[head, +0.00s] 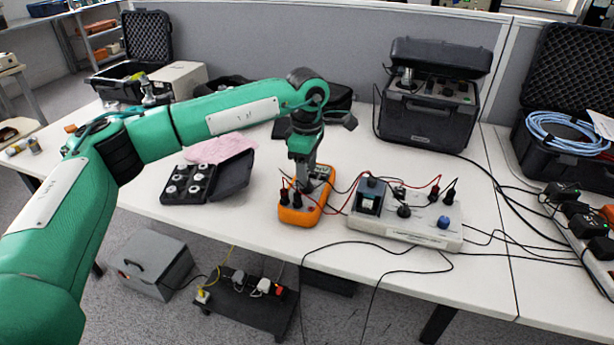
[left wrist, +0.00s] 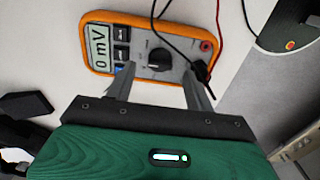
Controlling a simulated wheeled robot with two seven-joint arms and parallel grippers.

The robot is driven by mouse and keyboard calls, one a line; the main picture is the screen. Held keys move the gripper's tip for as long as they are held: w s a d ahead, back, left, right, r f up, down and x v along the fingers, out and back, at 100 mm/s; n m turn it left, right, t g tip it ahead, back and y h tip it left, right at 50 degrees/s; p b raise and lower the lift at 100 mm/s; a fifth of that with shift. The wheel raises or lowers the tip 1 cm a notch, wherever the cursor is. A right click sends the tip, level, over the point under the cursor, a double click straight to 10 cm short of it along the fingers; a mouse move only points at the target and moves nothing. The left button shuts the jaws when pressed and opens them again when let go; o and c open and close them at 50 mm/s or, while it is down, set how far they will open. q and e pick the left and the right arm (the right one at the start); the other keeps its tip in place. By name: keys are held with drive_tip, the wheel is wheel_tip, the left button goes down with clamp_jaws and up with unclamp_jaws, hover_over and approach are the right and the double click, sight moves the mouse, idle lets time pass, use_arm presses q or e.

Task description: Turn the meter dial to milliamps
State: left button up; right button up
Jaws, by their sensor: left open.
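The orange multimeter (head: 302,214) lies on the white table, with black and red leads plugged into its near end. In the left wrist view the meter (left wrist: 98,19) shows its display (left wrist: 98,46), which reads "0 mV". Its round dark dial (left wrist: 158,60) sits mid-face, with labels too small to read. My left gripper (head: 307,184) points down over the meter. In the left wrist view its open fingers (left wrist: 160,80) stand either side of the dial, apart from it, with nothing held. Whether the fingertips reach dial height is unclear. My right gripper is not seen.
A light grey control box (head: 385,229) with knobs stands right of the meter, joined by leads. A black case of weights (head: 187,186) lies left. A dark instrument case (head: 428,120) stands behind. Loose cables hang over the table's front edge.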

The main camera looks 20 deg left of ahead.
use_arm(q)
wheel_tip(320, 180, up, 11)
drive_tip(key=shift+f+p, duration=0.15)
drive_tip(key=shift+p, duration=0.3)
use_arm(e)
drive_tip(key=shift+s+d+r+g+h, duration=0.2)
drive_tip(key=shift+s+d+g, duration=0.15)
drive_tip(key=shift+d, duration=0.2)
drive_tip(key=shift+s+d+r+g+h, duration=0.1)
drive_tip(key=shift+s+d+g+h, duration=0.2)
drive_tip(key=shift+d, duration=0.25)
